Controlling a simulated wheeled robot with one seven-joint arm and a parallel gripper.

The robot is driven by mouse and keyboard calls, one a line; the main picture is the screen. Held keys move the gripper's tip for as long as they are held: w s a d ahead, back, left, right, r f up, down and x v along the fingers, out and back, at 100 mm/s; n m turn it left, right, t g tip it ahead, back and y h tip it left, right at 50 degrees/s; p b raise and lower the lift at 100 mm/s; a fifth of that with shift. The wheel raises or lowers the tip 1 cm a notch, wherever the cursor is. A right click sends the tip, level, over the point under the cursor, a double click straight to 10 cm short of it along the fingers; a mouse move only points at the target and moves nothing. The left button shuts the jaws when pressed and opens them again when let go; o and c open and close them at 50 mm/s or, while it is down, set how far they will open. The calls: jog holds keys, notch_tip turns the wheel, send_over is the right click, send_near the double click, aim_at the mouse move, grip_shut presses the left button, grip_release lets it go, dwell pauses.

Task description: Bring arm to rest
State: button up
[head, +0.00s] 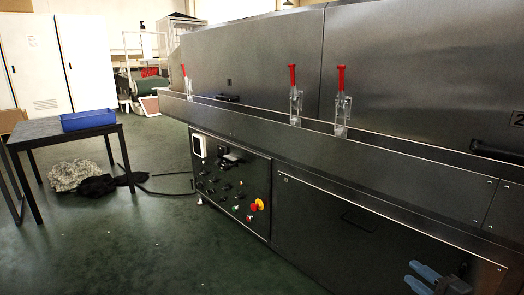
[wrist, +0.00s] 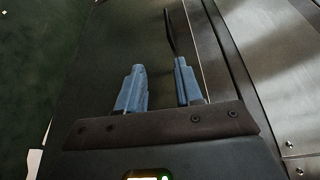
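My gripper (head: 411,272) is at the lower right of the head view, low in front of the dryer's dark lower panel. In the wrist view its two blue fingers (wrist: 160,66) stand apart with nothing between them. The dryer (head: 250,60) is a long metal machine running across the right side of the head view. A thin dark strip (wrist: 170,32) shows just beyond the right finger in the wrist view; I cannot tell what it is or whether it touches.
Several red-topped clamps (head: 341,103) stand along the dryer's ledge. A control panel (head: 230,185) with an emergency stop (head: 257,205) faces the aisle. A dark table (head: 50,132) holds a blue bin (head: 88,119); rags (head: 75,175) lie beneath. The green floor (head: 130,245) is clear ahead.

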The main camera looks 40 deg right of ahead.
jog(key=s+a+f+n+g+y, duration=0.15)
jog(key=a+f+n, duration=0.25)
jog(key=a, duration=0.5)
jog(key=s+a+f+n+g, duration=0.2)
jog(key=a+f+n+g, duration=0.15)
jog(key=a, duration=0.55)
jog(key=s+a+r+n+t, duration=0.1)
jog(key=s+a+r+n, duration=0.25)
jog(key=a, duration=0.35)
jog(key=s+a+r+n, duration=0.3)
jog(key=a+n, duration=0.2)
jog(key=a, duration=0.1)
jog(key=s+a+r+n+t+y, duration=0.3)
jog(key=s+a+r+n+y, duration=0.15)
jog(key=a+r+n, duration=0.6)
notch_tip(320, 180, up, 30)
jog(key=d+m+p, duration=0.2)
jog(key=m+p, duration=0.1)
jog(key=p, duration=2.6)
jog(key=shift+h, duration=0.4)
jog(key=shift+f, duration=0.1)
